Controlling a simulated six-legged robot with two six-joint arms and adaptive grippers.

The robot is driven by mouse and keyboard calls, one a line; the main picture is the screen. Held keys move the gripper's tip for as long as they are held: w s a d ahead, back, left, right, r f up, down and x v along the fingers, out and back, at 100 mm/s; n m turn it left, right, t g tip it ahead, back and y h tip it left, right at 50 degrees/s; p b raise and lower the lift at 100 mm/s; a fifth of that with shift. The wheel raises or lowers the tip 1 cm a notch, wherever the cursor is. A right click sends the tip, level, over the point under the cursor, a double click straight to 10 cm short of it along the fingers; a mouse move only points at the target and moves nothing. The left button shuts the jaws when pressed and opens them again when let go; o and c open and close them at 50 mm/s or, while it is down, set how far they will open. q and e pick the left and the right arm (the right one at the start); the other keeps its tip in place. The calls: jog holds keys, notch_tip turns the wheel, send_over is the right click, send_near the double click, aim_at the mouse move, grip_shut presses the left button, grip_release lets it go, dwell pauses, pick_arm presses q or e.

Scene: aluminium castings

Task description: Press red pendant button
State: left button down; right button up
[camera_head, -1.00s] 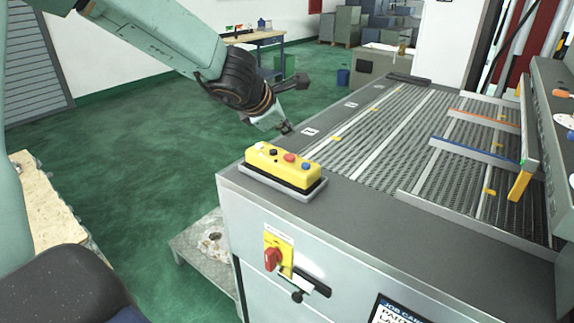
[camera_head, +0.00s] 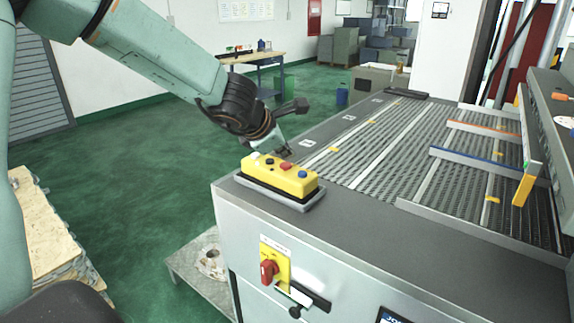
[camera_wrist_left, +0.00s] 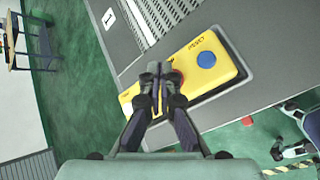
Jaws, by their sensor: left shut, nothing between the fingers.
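The yellow pendant (camera_head: 262,175) lies in a grey tray on the near left corner of the grey machine top. Its red button (camera_head: 286,166) sits between a black button (camera_head: 270,161) and a blue button (camera_head: 302,174); a white button (camera_head: 256,155) is at the left end. My left gripper (camera_head: 284,150) is shut and empty, just behind and above the pendant. In the left wrist view its closed fingertips (camera_wrist_left: 153,72) overlap the yellow pendant (camera_wrist_left: 228,68), beside the partly hidden red button (camera_wrist_left: 177,77); I cannot tell whether they touch. The blue button (camera_wrist_left: 206,59) is clear. My right gripper is not in view.
The roller conveyor (camera_head: 385,140) with blue and orange rails fills the machine top to the right. A red rotary switch (camera_head: 268,271) is on the machine's front. A wooden pallet (camera_head: 45,225) is at left. Open green floor lies behind my arm.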

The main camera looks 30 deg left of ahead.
pick_arm(q)
jog(key=shift+a, duration=0.25)
jog(key=shift+d, duration=0.2)
jog(key=shift+a+f, duration=0.2)
jog(key=shift+d+f+b, duration=0.15)
jog(key=shift+f+b, duration=0.1)
jog(key=shift+b, duration=0.1)
dwell(0.5)
jog(key=shift+s+f+b, duration=0.1)
jog(key=shift+f+b, duration=0.35)
jog(key=shift+f, duration=0.05)
dwell(0.5)
jog(key=shift+r, duration=0.1)
jog(key=shift+r+p, duration=0.85)
jog(key=shift+p, duration=0.15)
jog(key=shift+r, duration=0.1)
